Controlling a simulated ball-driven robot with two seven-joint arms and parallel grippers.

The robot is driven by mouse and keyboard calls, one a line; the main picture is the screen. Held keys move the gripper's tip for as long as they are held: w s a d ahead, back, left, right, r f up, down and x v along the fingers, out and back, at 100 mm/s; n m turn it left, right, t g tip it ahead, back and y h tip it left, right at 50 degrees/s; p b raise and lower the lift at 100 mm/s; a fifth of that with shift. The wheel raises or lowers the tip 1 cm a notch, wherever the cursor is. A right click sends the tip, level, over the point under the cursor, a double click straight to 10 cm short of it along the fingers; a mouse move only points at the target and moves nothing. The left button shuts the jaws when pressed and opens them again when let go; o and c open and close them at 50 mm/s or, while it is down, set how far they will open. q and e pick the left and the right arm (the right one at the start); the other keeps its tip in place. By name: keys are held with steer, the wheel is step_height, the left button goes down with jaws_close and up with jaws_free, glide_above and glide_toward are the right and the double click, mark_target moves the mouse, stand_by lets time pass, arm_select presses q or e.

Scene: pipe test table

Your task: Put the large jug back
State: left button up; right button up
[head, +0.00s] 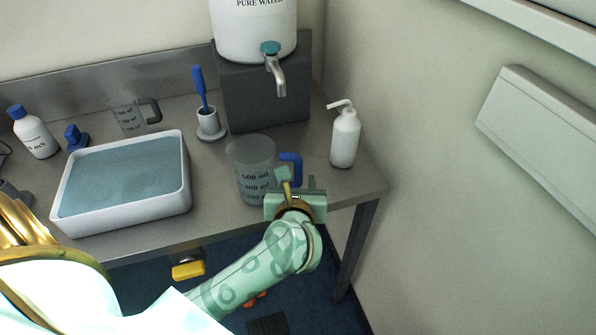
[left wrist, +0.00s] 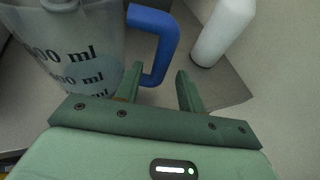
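The large jug (head: 250,165) is clear with millilitre marks and a blue handle (head: 291,168). It stands upright on the grey table near its front edge, below and in front of the water tank. My left gripper (head: 289,182) is at the handle side of the jug. In the left wrist view the jug (left wrist: 75,50) is at the upper left. The left gripper's two fingers (left wrist: 158,85) are apart there, with the lower end of the blue handle (left wrist: 165,40) near the left finger and partly between them. My right gripper is not in view.
A white basin (head: 183,195) of liquid and a smaller jug (head: 130,118) are to the left. A brush holder (head: 211,125) and the water tank (head: 255,30) on its grey stand (head: 262,100) are behind. A white bottle (head: 345,138) stands close on the right, near the table's edge.

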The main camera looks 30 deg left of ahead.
arm_select(q)
steer(key=v, duration=0.7)
steer(key=shift+p, duration=0.4)
